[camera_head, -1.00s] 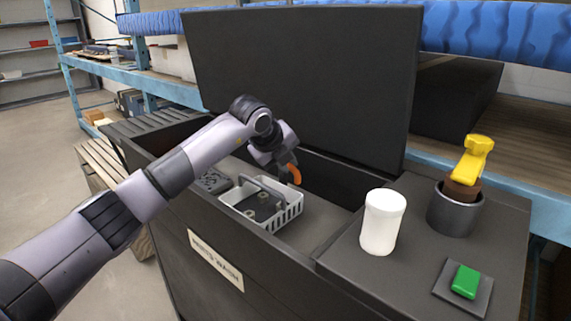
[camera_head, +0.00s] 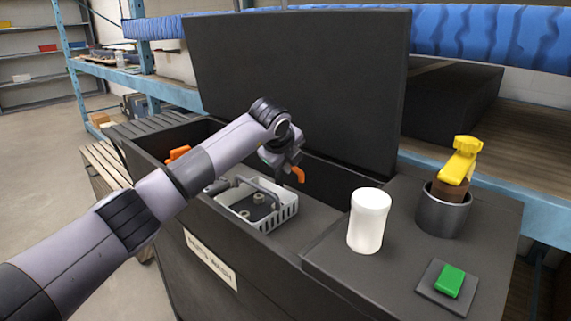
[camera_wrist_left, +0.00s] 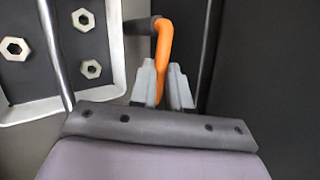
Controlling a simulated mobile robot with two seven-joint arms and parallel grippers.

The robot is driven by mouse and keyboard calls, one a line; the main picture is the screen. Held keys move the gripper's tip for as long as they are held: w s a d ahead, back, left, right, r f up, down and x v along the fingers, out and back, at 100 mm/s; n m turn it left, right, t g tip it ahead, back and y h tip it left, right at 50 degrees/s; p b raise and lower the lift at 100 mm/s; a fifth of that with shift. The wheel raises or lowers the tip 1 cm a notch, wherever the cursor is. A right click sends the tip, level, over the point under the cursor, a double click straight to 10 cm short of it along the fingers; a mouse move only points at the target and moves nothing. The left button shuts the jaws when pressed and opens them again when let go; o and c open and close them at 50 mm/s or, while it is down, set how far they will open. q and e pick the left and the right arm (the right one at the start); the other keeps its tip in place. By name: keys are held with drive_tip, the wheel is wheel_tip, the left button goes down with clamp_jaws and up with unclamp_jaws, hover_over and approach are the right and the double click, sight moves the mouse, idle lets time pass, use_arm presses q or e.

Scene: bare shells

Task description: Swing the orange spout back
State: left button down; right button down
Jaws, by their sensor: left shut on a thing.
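The orange spout (camera_head: 299,174) shows as a short bent piece just below my left gripper (camera_head: 287,165), inside the open dark tub and behind the grey basket. In the left wrist view the spout (camera_wrist_left: 164,40) bends down from a dark pipe stub (camera_wrist_left: 138,26) and passes between the light grey fingers of my left gripper (camera_wrist_left: 164,78). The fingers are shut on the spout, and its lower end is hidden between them. My right gripper is not in view.
The grey basket (camera_head: 290,213) with metal nuts stands close to the gripper. The raised lid (camera_head: 300,85) is behind. Another orange piece (camera_head: 179,152) shows at the tub's left.

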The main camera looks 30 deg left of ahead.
use_arm(q)
drive_tip(key=shift+w+d+r+n+y+b, duration=0.2)
drive_tip(key=shift+w+n+y+b, duration=0.3)
drive_tip(key=shift+n, duration=0.5)
drive_tip(key=c, duration=1.1)
unclamp_jaws()
drive_tip(key=shift+d+f, duration=0.1)
drive_tip(key=shift+f, duration=0.05)
drive_tip(key=shift+s, duration=0.1)
drive_tip(key=v, duration=0.7)
